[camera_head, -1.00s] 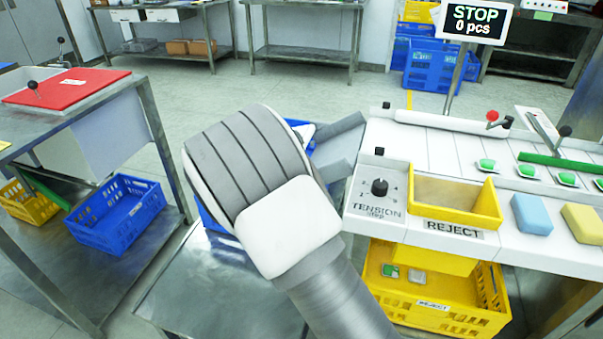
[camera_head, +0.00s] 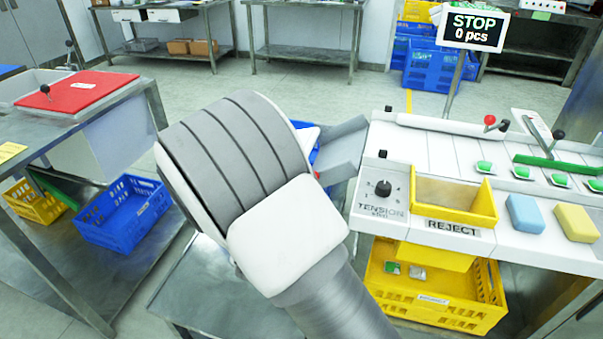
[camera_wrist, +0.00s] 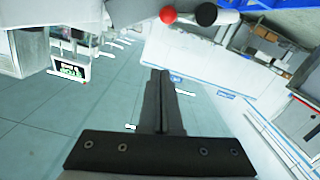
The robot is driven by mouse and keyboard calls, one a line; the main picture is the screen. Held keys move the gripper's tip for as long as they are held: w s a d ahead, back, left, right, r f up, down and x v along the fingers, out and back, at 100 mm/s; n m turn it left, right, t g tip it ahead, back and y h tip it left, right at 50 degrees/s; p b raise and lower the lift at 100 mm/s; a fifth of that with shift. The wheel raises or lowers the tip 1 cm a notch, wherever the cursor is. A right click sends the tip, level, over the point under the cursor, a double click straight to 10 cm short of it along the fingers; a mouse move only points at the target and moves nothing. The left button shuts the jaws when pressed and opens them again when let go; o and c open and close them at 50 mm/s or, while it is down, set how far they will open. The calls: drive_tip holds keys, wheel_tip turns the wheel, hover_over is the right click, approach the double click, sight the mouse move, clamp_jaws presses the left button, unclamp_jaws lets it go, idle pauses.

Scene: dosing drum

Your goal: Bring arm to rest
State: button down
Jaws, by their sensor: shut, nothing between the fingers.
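My gripper (camera_wrist: 162,100) shows in the wrist view with its two dark fingers together and nothing between them. It points over open floor, and the picture there is tilted. In the head view my arm fills the middle, with a grey ribbed joint and white cover, and it hides my gripper. The machine with the yellow reject bin (camera_head: 453,200) and the black tension knob (camera_head: 383,188) stands to the right of the arm. The arm covers part of a blue crate behind it.
A steel table with a red board (camera_head: 75,92) stands at the left, blue (camera_head: 123,213) and yellow crates beneath. A yellow crate (camera_head: 435,295) sits under the reject bin. A sign (camera_head: 473,27) reads STOP 0 pcs. The floor (camera_head: 300,95) behind is clear.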

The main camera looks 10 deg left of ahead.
drive_tip(key=s+d+r+g+y, duration=0.3)
drive_tip(key=d+r+g, duration=0.1)
drive_tip(key=r, duration=0.2)
drive_tip(key=s+d+r+g+y, duration=0.2)
drive_tip(key=d+r+g+y, duration=0.1)
drive_tip(key=d+r, duration=0.25)
drive_tip(key=s+d+r+m+g+h, duration=0.1)
drive_tip(key=s+d+r+g+h, duration=0.1)
drive_tip(key=s+d, duration=0.65)
drive_tip(key=s+d+r+g+h, duration=0.15)
drive_tip(key=s+d, duration=0.45)
drive_tip(key=s, duration=0.6)
wheel_tip(320, 180, up, 15)
drive_tip(key=g+p, duration=0.1)
drive_tip(key=p, duration=1.4)
drive_tip(key=shift+s+f, duration=0.2)
drive_tip(key=shift+s, duration=0.2)
